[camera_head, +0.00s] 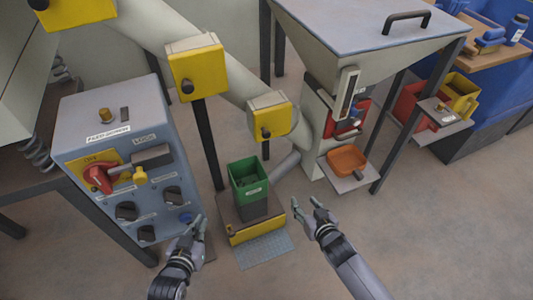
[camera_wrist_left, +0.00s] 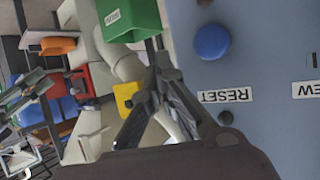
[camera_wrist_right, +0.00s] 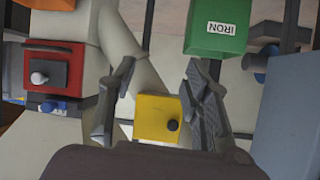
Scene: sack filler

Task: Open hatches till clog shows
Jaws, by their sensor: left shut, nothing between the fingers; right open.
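Three yellow hatches with dark knobs sit along the slanted grey pipe in the head view: an upper one (camera_head: 75,12), a middle one (camera_head: 193,66) and a lower one (camera_head: 268,118). All look shut, and no clog is visible. A yellow hatch (camera_wrist_right: 157,117) with its knob shows beyond the open fingers in the right wrist view. My left gripper (camera_head: 195,230) is shut and empty, close beside the control box's lower right corner. My right gripper (camera_head: 309,206) is open and empty, over the floor right of the green bin.
The grey control box (camera_head: 130,140) has a red rotary switch (camera_head: 98,179) with a lock; its blue button (camera_wrist_left: 211,42) is labelled RESET. A green bin (camera_head: 249,180), labelled IRON in the right wrist view, stands centrally. The hopper (camera_head: 370,50) with an orange tray (camera_head: 347,158) stands right.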

